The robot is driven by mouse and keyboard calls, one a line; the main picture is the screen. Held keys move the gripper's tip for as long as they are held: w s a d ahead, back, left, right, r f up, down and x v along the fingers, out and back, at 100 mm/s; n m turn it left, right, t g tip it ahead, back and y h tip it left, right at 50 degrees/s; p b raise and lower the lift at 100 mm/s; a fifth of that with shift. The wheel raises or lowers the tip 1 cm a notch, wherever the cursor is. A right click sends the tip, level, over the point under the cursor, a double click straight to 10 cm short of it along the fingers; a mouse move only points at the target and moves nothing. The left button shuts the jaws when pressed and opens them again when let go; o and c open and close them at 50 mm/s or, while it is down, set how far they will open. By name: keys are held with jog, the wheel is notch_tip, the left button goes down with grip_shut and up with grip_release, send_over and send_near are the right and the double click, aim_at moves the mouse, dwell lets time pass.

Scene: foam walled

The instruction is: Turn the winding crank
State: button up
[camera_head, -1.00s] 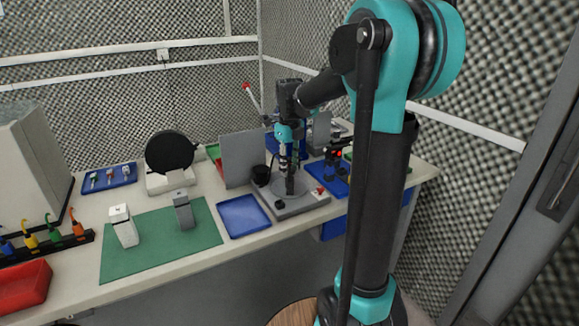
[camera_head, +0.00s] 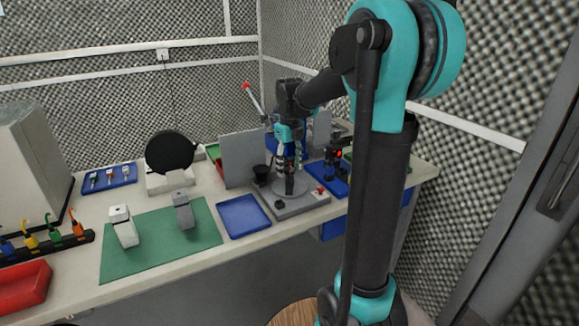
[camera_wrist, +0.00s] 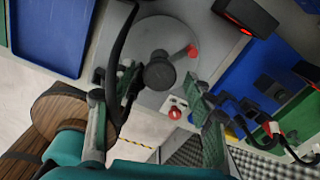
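The winding crank's grey round disc (camera_head: 281,190) sits on a flat grey base (camera_head: 314,203) on the bench. In the wrist view the disc (camera_wrist: 150,38) carries a round black knob (camera_wrist: 159,75), and a short dark bar runs from it to a red-ended piece (camera_wrist: 192,50). My gripper (camera_head: 289,184) points down over the disc. In the wrist view its fingers (camera_wrist: 160,85) are apart on either side of the black knob, with visible gaps, so it looks open and empty. I cannot tell the exact height of the fingertips against the knob.
A red button (camera_wrist: 175,113) is on the base close to my right finger. A grey upright panel (camera_head: 243,158) stands left of the base. A blue tray (camera_head: 243,216) lies at front left, and dark devices on a blue mat (camera_head: 334,184) stand at right.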

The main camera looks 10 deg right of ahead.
notch_tip(320, 180, up, 12)
dwell(0.7)
